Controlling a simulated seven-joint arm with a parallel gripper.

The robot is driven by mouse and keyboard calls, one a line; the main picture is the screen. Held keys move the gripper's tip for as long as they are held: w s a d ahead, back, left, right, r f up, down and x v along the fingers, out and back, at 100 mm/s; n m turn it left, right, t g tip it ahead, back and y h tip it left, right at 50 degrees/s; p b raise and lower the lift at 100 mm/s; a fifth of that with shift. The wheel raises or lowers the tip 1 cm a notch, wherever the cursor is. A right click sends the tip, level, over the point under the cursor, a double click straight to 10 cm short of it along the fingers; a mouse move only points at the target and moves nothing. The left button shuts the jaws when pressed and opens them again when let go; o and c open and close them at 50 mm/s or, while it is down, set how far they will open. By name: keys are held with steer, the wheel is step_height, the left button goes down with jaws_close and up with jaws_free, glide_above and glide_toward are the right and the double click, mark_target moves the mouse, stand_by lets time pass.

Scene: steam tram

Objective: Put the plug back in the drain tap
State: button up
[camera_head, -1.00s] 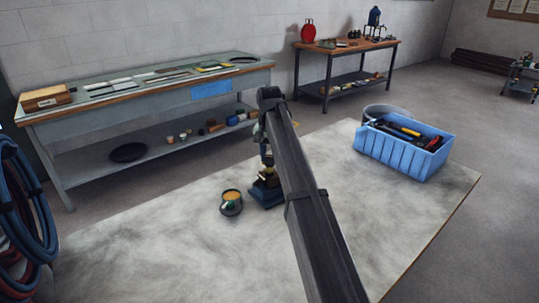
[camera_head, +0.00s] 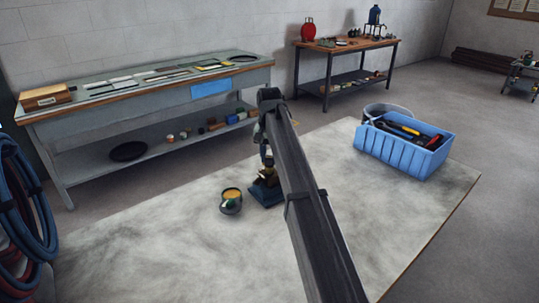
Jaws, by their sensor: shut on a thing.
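A brass-coloured fitting, apparently the drain tap (camera_head: 267,177), stands on a small dark blue base (camera_head: 266,197) on the pale worktable. My gripper (camera_head: 267,161) points down right over the fitting, partly hidden behind my arm. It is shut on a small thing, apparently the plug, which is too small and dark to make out. I cannot tell whether the plug touches the tap's opening or sits in it. The right side of the tap and base is covered by my arm.
A small pot with orange-yellow contents (camera_head: 231,201) stands close left of the base. A blue crate of tools (camera_head: 402,152) and a grey round container (camera_head: 388,110) are at the right. The pale tabletop (camera_head: 150,250) is clear in front and left.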

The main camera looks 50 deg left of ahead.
steer(key=shift+f, duration=1.65)
stand_by(2.4)
steer(key=o, duration=1.3)
steer(key=shift+r, duration=3.55)
